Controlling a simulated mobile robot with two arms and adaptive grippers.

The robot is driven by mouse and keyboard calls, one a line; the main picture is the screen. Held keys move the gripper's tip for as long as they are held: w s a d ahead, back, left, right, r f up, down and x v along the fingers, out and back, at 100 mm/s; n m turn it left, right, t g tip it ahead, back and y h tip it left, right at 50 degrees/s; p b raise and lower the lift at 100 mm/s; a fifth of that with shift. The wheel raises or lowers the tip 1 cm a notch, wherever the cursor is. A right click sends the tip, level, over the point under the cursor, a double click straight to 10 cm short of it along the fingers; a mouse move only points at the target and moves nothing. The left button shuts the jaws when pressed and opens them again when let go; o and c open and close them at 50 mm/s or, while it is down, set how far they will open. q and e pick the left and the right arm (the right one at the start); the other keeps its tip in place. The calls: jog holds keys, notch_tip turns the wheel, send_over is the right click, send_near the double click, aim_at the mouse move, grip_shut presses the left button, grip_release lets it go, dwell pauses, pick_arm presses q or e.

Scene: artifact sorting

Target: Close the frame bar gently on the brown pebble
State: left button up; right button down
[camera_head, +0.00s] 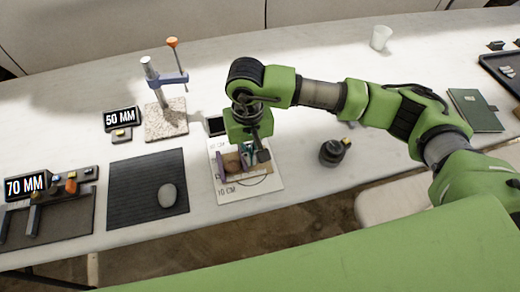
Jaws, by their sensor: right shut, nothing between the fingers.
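The brown pebble (232,162) sits in a small wooden frame on a white sheet (249,191) marked "10 CM". A purple bar (219,166) of the frame stands just left of the pebble, close to it; whether they touch is too small to tell. My right gripper (255,153) points down over the frame, just right of the pebble. It is shut with nothing held, and it hides part of the frame. My left gripper is not in view.
A grey stone (167,195) lies on a dark mat (135,205) left of the sheet. A stand with an orange knob (172,42) rises behind it. A dark round object (332,153) stands right of the sheet. A white cup (380,38) stands at the back.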

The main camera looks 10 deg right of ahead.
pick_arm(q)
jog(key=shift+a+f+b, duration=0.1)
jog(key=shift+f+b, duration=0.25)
pick_arm(e)
jog(key=shift+d, duration=0.35)
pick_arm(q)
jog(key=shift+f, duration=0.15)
pick_arm(e)
jog(key=shift+d, duration=0.25)
jog(key=shift+r, duration=0.1)
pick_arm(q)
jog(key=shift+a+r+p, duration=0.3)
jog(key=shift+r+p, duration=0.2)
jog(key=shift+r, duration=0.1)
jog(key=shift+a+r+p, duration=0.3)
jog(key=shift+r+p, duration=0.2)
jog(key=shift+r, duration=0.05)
pick_arm(e)
notch_tip(320, 180, up, 7)
